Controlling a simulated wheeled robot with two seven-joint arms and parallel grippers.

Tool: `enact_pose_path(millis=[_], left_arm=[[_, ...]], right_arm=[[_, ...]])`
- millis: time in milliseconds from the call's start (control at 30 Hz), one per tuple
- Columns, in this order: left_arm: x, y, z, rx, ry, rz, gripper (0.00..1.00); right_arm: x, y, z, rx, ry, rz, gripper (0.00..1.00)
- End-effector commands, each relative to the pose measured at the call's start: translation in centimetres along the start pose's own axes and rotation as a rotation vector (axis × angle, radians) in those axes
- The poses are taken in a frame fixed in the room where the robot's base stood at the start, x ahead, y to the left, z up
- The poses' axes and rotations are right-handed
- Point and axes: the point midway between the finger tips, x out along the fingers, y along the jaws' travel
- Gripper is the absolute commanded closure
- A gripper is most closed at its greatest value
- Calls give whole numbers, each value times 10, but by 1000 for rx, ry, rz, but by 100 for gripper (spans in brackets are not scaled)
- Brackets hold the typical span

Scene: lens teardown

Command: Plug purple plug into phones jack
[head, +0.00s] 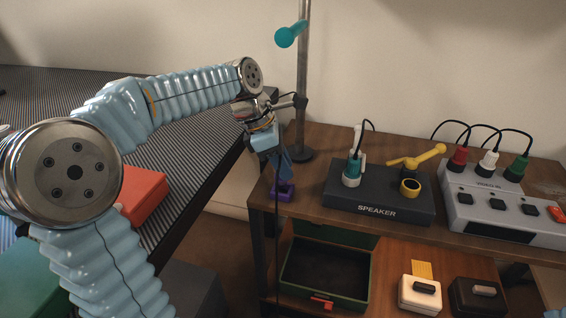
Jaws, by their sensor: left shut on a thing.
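My left gripper (282,168) points down over the left end of the wooden shelf and is shut on the purple plug (283,192) at its fingertips. The fingers hide part of the plug, and I cannot tell whether it touches the shelf. A thin dark cable (277,235) hangs down below it past the shelf's edge. I can read no PHONES label.
A yellow lever (418,157) sits by the yellow socket. A grey unit (500,212) with red, white and green plugs stands at right. A metal pole (303,75) rises behind my gripper. An open green box (325,270) lies below. A red box (145,192) is at left.

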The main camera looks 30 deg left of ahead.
Motion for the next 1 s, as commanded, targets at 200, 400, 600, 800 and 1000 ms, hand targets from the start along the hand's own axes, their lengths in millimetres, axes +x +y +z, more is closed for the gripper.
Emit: enact_pose_path(millis=[200, 400, 600, 800, 1000], left_arm=[[-1, 0, 0, 0, 0, 1, 100], [1, 0, 0, 0, 0, 1, 100], [6, 0, -2, 0, 0, 1, 100], [10, 0, -4, 0, 0, 0, 100], [14, 0, -6, 0, 0, 0, 100]], right_arm=[[-1, 0, 0, 0, 1, 0, 57], [1, 0, 0, 0, 1, 0, 57], [4, 1, 0, -1, 1, 0, 57], [6, 2, 0, -1, 1, 0, 57], [9, 3, 0, -1, 1, 0, 57]])
